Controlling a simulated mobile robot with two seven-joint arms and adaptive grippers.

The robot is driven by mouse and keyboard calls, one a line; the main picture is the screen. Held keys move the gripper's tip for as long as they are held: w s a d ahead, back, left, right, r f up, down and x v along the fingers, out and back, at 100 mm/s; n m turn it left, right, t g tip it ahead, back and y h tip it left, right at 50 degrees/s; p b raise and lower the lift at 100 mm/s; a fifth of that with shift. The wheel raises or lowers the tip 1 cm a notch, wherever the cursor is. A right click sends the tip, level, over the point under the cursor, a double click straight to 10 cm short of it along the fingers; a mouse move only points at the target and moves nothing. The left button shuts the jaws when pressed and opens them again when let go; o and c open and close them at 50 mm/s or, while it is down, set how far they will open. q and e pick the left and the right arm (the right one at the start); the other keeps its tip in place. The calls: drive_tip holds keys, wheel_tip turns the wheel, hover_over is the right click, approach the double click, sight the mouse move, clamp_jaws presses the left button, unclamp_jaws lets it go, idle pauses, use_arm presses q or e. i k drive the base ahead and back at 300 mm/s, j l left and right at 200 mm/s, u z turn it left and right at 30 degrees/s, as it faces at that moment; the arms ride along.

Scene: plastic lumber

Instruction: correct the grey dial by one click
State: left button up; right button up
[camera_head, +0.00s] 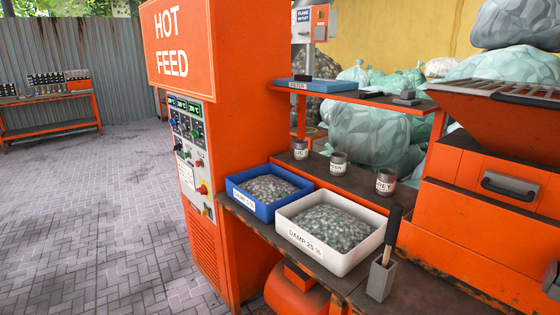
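The tall orange HOT FEED machine (245,120) stands left of centre. Its control panel (190,160) faces left and shows at a steep angle. The panel carries small green-lit displays at its top, with several small knobs in blue, green and dark tones below them. Lower down are red and yellow controls (202,189). The knobs are too small for me to tell which one is the grey dial or where its pointer stands. Neither of my grippers shows in this view.
Right of the machine, a bench holds a blue tray (239,198) and a white tray (286,238) of flakes, several small cans (338,163) and a grey holder (381,278) with a dark-handled tool. Open paving (90,220) lies left of the machine.

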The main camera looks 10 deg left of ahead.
sight(183, 128)
drive_tip(key=i+j, duration=0.2)
drive_tip(key=j, duration=0.15)
drive_tip(key=i+j, duration=0.25)
drive_tip(key=j, duration=0.15)
drive_tip(key=i+j, duration=0.2)
drive_tip(key=j, duration=0.15)
drive_tip(key=i+j, duration=0.25)
drive_tip(key=j, duration=0.15)
drive_tip(key=i+j, duration=0.2)
drive_tip(key=j, duration=0.15)
